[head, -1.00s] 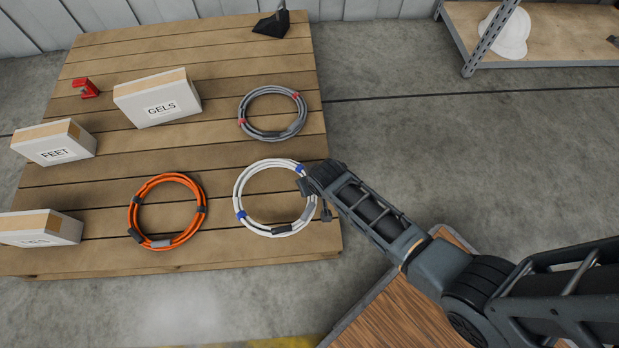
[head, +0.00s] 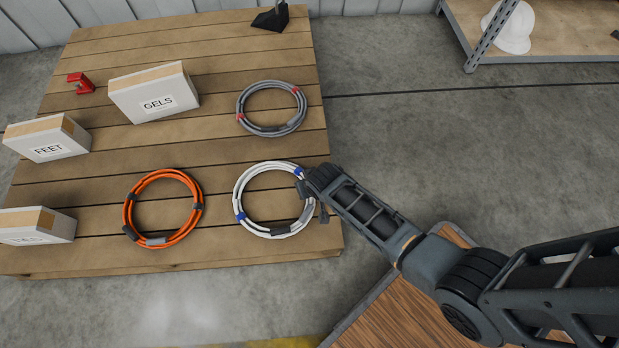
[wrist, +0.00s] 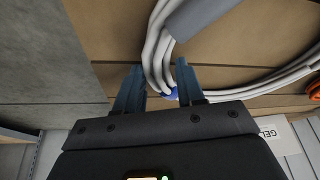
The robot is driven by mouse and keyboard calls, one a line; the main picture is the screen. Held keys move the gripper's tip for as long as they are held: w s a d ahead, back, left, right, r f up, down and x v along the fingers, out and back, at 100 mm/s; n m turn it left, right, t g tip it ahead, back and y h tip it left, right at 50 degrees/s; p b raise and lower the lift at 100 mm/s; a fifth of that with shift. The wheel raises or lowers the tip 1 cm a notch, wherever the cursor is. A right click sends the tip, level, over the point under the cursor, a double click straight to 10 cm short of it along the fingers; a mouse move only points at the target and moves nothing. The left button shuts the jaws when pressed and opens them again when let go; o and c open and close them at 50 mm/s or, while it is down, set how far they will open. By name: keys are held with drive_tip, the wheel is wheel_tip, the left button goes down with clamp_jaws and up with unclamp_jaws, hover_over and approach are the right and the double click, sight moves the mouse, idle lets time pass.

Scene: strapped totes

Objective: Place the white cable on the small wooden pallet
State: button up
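The white cable (head: 240,190) is a coil with blue straps and dark and grey sleeves, lying flat on a slatted wooden deck (head: 100,185) near its front right corner. My gripper (head: 313,195) reaches the coil's right side from above. In the wrist view, my gripper (wrist: 160,80) has its two fingers apart, one on each side of the white cable (wrist: 153,52), near a blue strap. A gap shows beside the right finger. No separate small slatted pallet is plain in view; I cannot tell whether the wood-topped surface (head: 400,310) at the lower right is it.
An orange cable coil (head: 130,205) lies left of the white one, a grey coil (head: 242,112) behind it. White boxes, including GELS (head: 155,95) and FEET (head: 48,140), stand at the left. A shelf (head: 560,45) is at back right. Bare floor lies right of the deck.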

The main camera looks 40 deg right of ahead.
drive_tip(key=shift+o, duration=1.3)
drive_tip(key=shift+r, duration=0.1)
drive_tip(key=p+v, duration=0.6)
drive_tip(key=v, duration=0.6)
drive_tip(key=shift+s, duration=0.1)
